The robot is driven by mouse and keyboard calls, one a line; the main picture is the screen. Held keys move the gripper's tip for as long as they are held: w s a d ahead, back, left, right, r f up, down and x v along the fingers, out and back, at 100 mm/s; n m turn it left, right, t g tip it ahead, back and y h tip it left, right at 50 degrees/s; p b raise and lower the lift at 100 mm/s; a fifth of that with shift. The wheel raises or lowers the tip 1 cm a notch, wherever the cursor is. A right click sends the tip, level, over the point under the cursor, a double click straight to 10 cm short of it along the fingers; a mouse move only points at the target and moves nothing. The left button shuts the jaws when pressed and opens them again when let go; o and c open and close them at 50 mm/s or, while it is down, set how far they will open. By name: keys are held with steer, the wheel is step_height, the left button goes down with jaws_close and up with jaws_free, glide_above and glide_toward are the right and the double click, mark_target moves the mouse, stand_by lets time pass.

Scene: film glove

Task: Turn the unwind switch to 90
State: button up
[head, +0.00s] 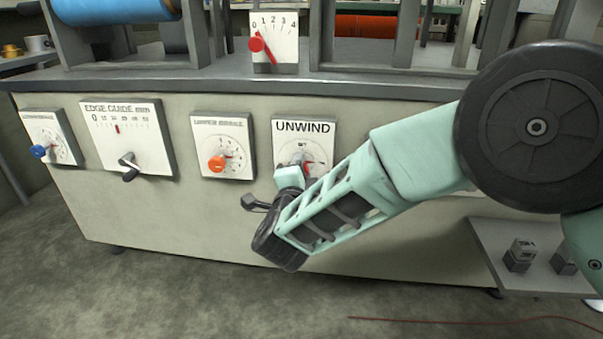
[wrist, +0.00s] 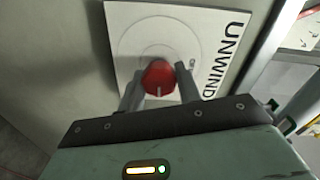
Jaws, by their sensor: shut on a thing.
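The unwind switch is a red knob (wrist: 159,78) on a white plate (head: 303,128) lettered UNWIND, mounted on the front of the machine. In the wrist view the plate (wrist: 125,25) appears turned on its side, with its lettering at the right. My gripper (wrist: 160,88) is shut on the red knob, one finger on each side. In the head view my gripper and wrist hide most of the knob and the lower dial. A white line shows on the knob's near side. I cannot read the angle it points to.
Left of the switch are an orange-knob dial (head: 218,162), the edge guide plate (head: 128,140) with a dark crank, and a blue-knob dial (head: 40,151). A gauge with a red lever (head: 262,48) stands above. A low shelf (head: 490,240) holds small blocks at right.

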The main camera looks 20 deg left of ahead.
steer(key=shift+m, duration=0.5)
steer(key=o, duration=1)
steer(key=shift+c, duration=0.2)
steer(key=p+v, duration=0.6)
steer(key=v, duration=1.1)
steer(key=shift+s, duration=0.2)
steer(key=shift+f, duration=0.1)
